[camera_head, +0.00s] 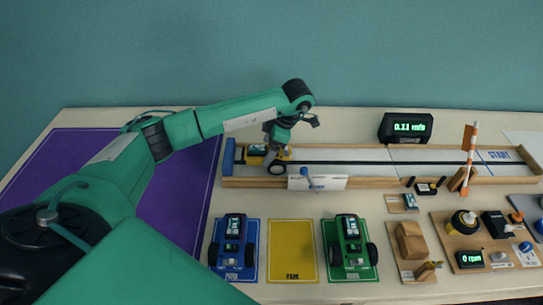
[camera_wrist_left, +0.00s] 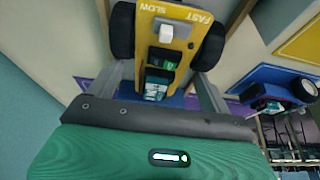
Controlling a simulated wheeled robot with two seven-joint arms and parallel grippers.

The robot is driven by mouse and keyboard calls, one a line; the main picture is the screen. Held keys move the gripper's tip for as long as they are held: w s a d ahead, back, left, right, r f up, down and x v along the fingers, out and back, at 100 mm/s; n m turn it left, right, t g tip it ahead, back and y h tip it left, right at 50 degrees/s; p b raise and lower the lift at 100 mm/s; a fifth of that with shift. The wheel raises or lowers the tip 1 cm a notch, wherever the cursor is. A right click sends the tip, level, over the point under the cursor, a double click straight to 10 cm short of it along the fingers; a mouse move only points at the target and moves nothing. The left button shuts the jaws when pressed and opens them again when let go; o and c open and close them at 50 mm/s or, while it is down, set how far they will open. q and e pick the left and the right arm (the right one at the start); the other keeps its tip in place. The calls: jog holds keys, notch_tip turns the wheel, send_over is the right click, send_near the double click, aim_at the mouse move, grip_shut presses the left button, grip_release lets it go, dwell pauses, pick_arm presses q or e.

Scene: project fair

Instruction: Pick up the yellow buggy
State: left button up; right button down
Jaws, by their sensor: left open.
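The yellow buggy (camera_head: 256,159) sits at the left end of the long track (camera_head: 360,178), partly covered by my left gripper (camera_head: 276,143). In the left wrist view the yellow buggy (camera_wrist_left: 182,32) shows its top plate, a white switch between the words SLOW and FAST, a small screen and black wheels. My left gripper (camera_wrist_left: 164,82) is open there, with one finger on each side of the buggy's body. I cannot tell whether the fingers touch it. My right gripper is not in view.
A blue buggy (camera_head: 233,243) and a green buggy (camera_head: 349,242) stand on mats either side of an empty yellow mat (camera_head: 292,250). A white panel with a blue lever (camera_head: 312,183) stands at the track's front. A display (camera_head: 405,127) stands behind it. A purple mat (camera_head: 185,200) lies left.

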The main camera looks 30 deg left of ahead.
aim_at(266, 150)
pick_arm(q)
jog(key=x, duration=0.2)
jog(key=shift+s+a+f, duration=0.1)
jog(key=shift+f, duration=0.2)
jog(key=shift+a+f, duration=0.15)
jog(key=shift+f, duration=0.3)
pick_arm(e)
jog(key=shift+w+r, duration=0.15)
pick_arm(q)
jog(key=c, duration=1)
jog(key=shift+r, duration=0.15)
